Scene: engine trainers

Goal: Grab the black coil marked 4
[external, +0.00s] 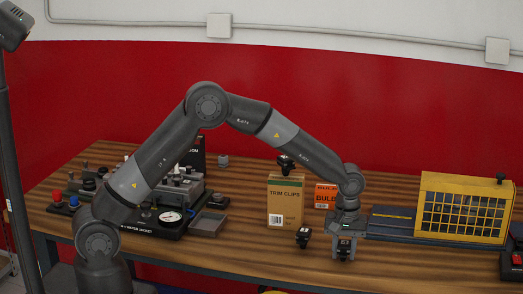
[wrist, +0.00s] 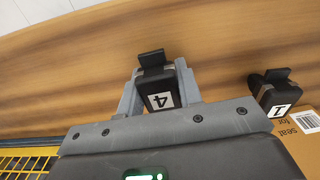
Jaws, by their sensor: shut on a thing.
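The black coil marked 4 (wrist: 160,97) sits between the two grey fingers of my gripper (wrist: 157,84) in the wrist view, with its white label facing the camera. My gripper is shut on it. In the external view my gripper (external: 344,243) points down near the front of the wooden table, with the coil (external: 345,252) between its fingers. I cannot tell whether the coil touches the tabletop or hangs just above it.
Another black coil, marked 1 (wrist: 277,94), stands nearby; a black coil (external: 303,237) shows left of my gripper. A trim clips box (external: 286,203) with a black part (external: 285,162) at its top, an orange bulb box (external: 325,195) and a yellow cage (external: 463,208) stand behind.

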